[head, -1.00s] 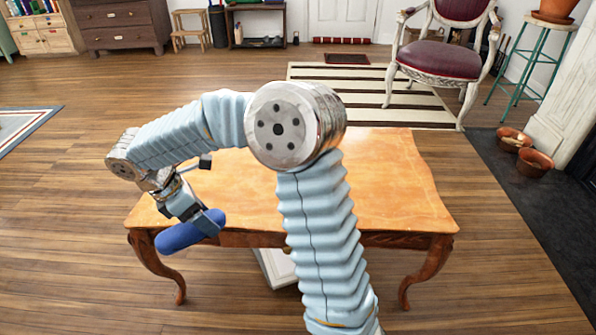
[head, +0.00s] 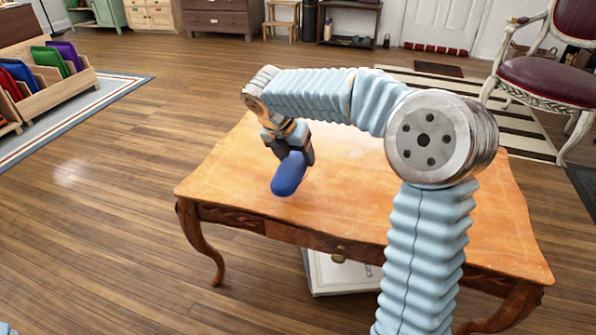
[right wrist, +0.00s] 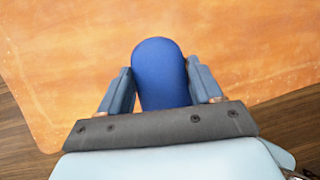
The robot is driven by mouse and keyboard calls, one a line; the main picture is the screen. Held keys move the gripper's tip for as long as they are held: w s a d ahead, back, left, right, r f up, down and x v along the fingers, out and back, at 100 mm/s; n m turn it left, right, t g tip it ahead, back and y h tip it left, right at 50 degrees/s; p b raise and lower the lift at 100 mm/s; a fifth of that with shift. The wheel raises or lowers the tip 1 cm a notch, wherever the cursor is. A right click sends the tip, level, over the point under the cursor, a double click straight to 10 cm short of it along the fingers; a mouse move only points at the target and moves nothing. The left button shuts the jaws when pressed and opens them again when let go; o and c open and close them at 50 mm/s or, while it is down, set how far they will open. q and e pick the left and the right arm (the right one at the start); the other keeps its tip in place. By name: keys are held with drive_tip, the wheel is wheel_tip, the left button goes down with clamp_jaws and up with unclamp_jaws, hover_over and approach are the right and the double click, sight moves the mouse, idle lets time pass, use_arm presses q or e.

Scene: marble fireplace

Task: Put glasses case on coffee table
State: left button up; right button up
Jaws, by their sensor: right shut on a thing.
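The glasses case is a blue rounded oblong (head: 288,175), held in my right gripper (head: 290,155) over the left part of the coffee table. The coffee table (head: 340,205) has an orange-brown wooden top and curved dark legs. In the right wrist view the case (right wrist: 161,75) sits between the two fingers of my right gripper (right wrist: 161,88), with the tabletop (right wrist: 60,60) beneath it. I cannot tell whether the case touches the tabletop. My right arm hides part of the table's right side. My left gripper is not in view.
A white box-like thing (head: 340,275) lies on the floor under the table. A wooden rack (head: 55,75) with coloured items stands on a rug at the left. A red-seated chair (head: 550,85) stands at the back right. The tabletop around the case is clear.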

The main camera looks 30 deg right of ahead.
sight(282, 163)
drive_tip(key=shift+w+d+f, duration=0.25)
drive_tip(key=shift+w+f, duration=0.15)
drive_tip(key=shift+f, duration=0.15)
drive_tip(key=shift+w+d+f, duration=0.2)
drive_tip(key=shift+w+f, duration=0.15)
drive_tip(key=shift+f, duration=0.2)
drive_tip(key=shift+w+d+f+b, duration=0.15)
drive_tip(key=shift+f+b, duration=0.2)
drive_tip(key=shift+f, duration=0.55)
drive_tip(key=shift+w+a+f+b, duration=0.1)
drive_tip(key=shift+f+b, duration=0.2)
drive_tip(key=shift+f, duration=0.6)
drive_tip(key=shift+f, duration=0.1)
drive_tip(key=o, duration=1.1)
drive_tip(key=p+v, duration=0.3)
drive_tip(key=v, duration=0.9)
drive_tip(key=shift+d, duration=0.1)
